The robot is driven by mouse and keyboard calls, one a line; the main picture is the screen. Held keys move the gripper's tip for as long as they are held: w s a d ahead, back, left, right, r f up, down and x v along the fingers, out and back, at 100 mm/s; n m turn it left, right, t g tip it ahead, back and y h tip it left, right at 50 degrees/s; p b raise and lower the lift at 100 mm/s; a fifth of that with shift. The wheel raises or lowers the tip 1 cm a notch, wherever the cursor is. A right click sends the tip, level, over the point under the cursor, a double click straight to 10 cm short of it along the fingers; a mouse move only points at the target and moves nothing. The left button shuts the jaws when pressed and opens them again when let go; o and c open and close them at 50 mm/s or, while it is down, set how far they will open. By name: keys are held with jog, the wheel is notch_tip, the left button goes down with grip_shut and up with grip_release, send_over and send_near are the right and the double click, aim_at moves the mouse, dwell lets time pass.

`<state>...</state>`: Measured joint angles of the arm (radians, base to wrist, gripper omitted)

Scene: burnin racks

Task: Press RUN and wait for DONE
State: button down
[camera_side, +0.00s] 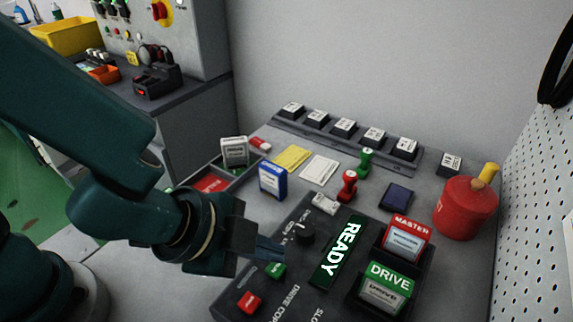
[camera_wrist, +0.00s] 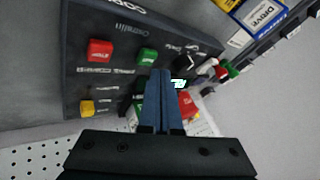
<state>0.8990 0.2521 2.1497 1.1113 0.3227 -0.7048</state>
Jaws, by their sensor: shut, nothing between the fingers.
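The dark copier panel (camera_side: 237,289) lies on the bench in the side view; it also shows in the wrist view (camera_wrist: 200,42). Its display (camera_side: 338,252) reads READY. A green button (camera_side: 276,270) and a red button (camera_side: 249,301) sit on its near left part. In the wrist view the green button (camera_wrist: 147,56) is just beyond my fingertips, with the red button (camera_wrist: 100,50) to its left. A MASTER drive (camera_side: 405,242) and a green-labelled DRIVE (camera_side: 387,288) stand in the slots. My gripper (camera_side: 283,254) is shut and empty, close to the green button; contact cannot be told.
A black knob (camera_side: 304,233) stands beside the fingers. A yellow button (camera_wrist: 87,107) shows in the wrist view. Behind the panel are a blue-labelled drive (camera_side: 273,181), red stamp (camera_side: 347,186) and green stamp (camera_side: 366,161). A red canister (camera_side: 465,208) stands at right by the pegboard (camera_side: 536,200).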

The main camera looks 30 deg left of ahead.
aim_at(270, 268)
jog(key=shift+f, duration=0.1)
dwell(0.7)
jog(key=shift+f, duration=0.35)
jog(key=shift+f, duration=0.45)
dwell(0.7)
jog(key=shift+r, duration=0.9)
jog(key=shift+r, duration=2.55)
